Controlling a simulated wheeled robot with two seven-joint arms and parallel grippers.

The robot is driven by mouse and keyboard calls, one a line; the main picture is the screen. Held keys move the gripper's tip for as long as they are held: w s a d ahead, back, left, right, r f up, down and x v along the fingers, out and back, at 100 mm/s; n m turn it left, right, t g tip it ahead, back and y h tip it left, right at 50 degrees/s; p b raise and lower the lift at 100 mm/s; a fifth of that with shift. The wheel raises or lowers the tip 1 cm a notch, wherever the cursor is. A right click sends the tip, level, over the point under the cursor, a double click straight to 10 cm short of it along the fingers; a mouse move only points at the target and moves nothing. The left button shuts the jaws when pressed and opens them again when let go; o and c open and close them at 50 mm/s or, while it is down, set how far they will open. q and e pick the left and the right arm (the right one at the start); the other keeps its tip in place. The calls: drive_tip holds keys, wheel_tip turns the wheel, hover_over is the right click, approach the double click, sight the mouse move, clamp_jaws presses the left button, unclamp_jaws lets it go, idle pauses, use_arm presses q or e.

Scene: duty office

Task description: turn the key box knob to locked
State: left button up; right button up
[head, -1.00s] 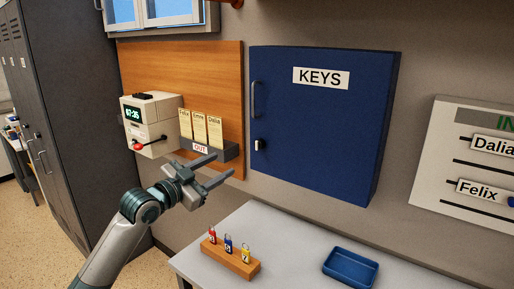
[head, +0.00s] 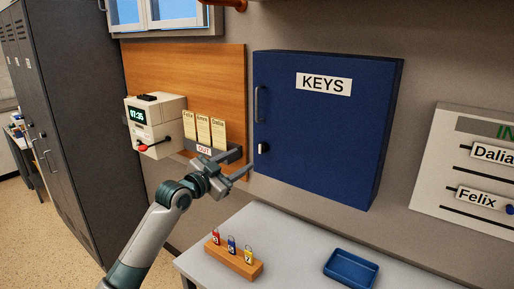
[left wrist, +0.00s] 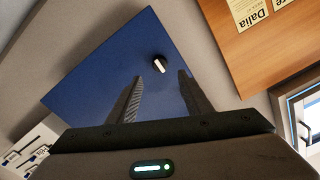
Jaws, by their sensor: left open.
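The blue key box (head: 325,130) with its KEYS label hangs on the wall, its door closed. Its knob (head: 263,148), a black disc with a pale grip, sits low at the door's left side; the grip looks upright in the head view. My left gripper (head: 246,166) is open and empty, below and slightly left of the knob. In the left wrist view the knob (left wrist: 159,64) lies ahead of and between the two fingers (left wrist: 160,98), apart from them. The key box door (left wrist: 120,70) also shows there, tilted. My right gripper is not in view.
A wooden backboard (head: 220,85) holds a time clock (head: 155,125) and a card rack (head: 218,155) close to my left gripper. Below, the table (head: 285,235) carries a block with key tags (head: 235,260) and a blue tray (head: 351,268). A name board (head: 470,165) hangs at right.

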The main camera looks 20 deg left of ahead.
sight(259, 150)
use_arm(q)
drive_tip(key=p+x, duration=0.2)
drive_tip(key=x, duration=0.6)
drive_tip(key=shift+p+x, duration=0.45)
drive_tip(key=shift+x, duration=0.35)
drive_tip(key=c, duration=1.1)
